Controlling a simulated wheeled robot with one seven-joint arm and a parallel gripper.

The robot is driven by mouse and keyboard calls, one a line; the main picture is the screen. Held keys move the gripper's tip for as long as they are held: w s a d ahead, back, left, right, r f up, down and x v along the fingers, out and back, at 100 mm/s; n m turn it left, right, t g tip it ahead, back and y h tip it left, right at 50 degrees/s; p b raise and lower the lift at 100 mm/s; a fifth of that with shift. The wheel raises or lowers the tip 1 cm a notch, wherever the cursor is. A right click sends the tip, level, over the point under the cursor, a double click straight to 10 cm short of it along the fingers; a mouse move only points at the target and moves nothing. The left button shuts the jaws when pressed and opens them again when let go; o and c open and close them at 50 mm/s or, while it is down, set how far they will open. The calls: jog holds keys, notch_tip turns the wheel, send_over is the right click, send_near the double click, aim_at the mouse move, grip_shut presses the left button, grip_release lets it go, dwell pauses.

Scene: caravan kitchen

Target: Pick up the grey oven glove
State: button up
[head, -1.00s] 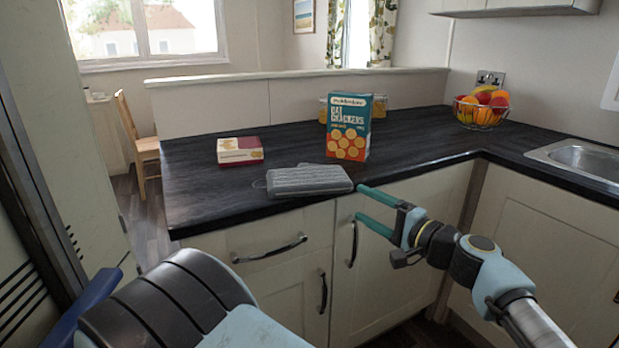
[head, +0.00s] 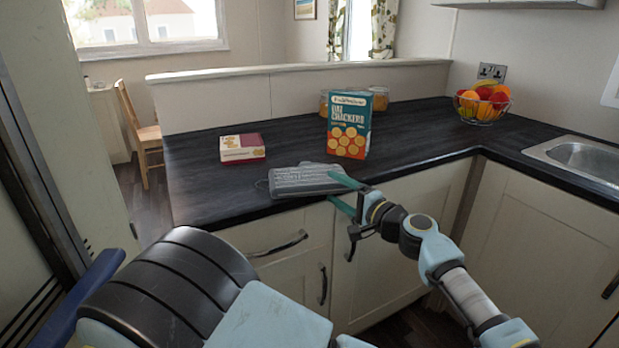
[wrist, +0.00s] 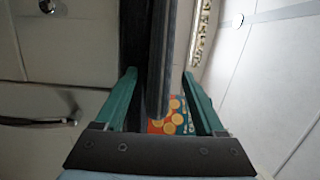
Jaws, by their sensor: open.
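The grey oven glove (head: 300,181) lies flat on the dark worktop, near its front edge, in the head view. My gripper (head: 332,188) is open at the glove's right end. One teal finger reaches over the glove's right end; the other is lower, in front of the worktop edge. In the wrist view, a dark grey rounded shape, which looks like the glove (wrist: 160,90), lies between the open fingers (wrist: 163,80). I cannot tell whether either finger touches it.
An oat crackers box (head: 348,125) stands just behind the glove, close to my gripper. A small red and white box (head: 242,147) lies to the left. A fruit basket (head: 482,104) and sink (head: 580,160) are at right. Drawer handles (head: 275,244) project below the worktop (head: 205,195).

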grip_shut()
dwell(0.5)
